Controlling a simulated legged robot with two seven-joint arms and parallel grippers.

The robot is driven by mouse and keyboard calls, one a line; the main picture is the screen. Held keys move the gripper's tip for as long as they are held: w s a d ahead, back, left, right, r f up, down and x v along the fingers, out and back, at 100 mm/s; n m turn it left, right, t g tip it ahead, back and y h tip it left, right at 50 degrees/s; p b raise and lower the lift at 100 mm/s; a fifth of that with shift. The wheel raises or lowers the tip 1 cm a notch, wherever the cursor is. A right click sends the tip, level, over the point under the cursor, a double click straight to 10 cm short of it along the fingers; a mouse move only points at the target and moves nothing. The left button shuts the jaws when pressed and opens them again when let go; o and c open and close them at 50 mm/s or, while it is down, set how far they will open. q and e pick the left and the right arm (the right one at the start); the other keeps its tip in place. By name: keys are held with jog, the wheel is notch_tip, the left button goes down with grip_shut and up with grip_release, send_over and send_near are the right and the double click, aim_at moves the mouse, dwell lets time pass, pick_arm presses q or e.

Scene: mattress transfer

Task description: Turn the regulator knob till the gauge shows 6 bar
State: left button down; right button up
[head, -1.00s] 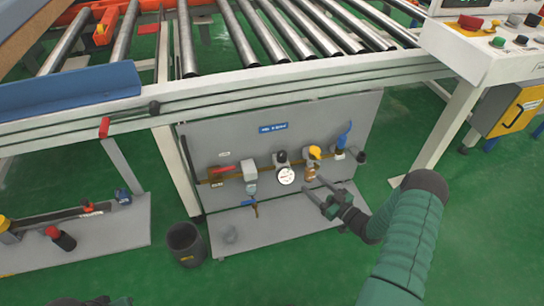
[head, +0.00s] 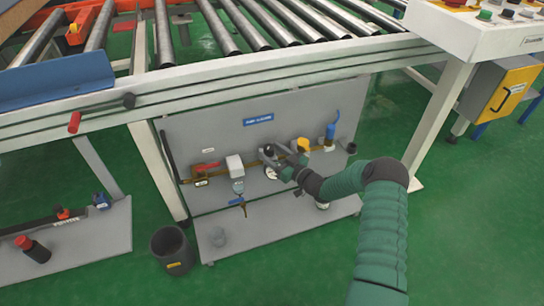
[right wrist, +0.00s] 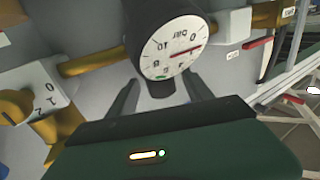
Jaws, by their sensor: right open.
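The black regulator knob (head: 268,149) is on the grey panel under the conveyor, and my right gripper (head: 279,156) is right at it. In the right wrist view the gauge (right wrist: 170,45) is a round white dial marked bar, seen upside down, with a red needle. I cannot read its value surely. In that view my right gripper (right wrist: 161,94) is open, and the dark knob (right wrist: 159,88) shows between its two fingers. I cannot tell whether they touch it. In the head view my gripper partly hides the gauge. My left gripper is not in view.
A brass pipe (right wrist: 95,58) runs along the panel. Beside the regulator are a white unit (head: 235,165), a red-handled valve (head: 206,167), a yellow-topped part (head: 302,144) and a blue part (head: 331,131). The roller conveyor's frame (head: 260,84) passes above; a dark bin (head: 172,248) stands below left.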

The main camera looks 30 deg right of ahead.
grip_shut()
dwell(0.4)
jog(key=shift+r, duration=0.1)
